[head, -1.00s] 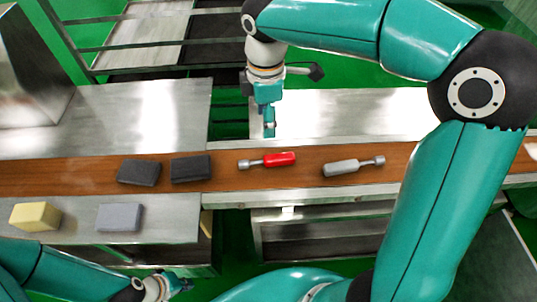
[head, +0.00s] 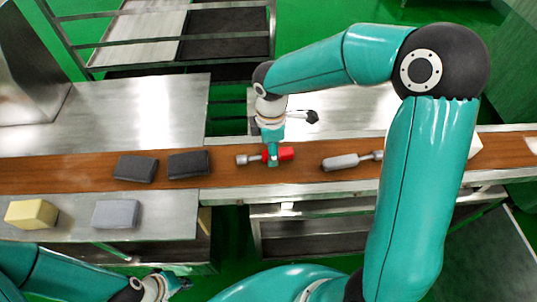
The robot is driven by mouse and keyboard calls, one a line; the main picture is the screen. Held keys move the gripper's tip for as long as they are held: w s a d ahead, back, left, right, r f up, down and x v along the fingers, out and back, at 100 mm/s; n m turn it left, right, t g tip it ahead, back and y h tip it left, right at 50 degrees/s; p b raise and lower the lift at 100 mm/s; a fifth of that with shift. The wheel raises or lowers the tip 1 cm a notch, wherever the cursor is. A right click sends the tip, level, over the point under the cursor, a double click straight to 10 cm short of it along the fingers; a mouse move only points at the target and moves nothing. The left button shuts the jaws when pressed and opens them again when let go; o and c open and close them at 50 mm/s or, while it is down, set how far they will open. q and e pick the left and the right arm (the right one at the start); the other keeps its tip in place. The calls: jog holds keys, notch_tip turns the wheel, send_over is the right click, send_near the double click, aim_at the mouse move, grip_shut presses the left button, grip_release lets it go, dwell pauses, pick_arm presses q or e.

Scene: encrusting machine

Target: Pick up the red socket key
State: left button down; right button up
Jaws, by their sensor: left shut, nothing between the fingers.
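The red socket key (head: 285,154) lies across the brown belt, with its grey metal socket end to the left and its red handle to the right.
A grey socket key (head: 343,162) lies on the belt (head: 225,174) to the right. Two dark blocks (head: 188,164) lie to the left. A yellow block (head: 31,213) and a grey block (head: 116,214) sit on the front metal shelf. The belt between the dark blocks and red key is clear.

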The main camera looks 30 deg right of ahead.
jog(key=shift+f, duration=0.55)
grip_shut()
jog(key=shift+r, duration=0.15)
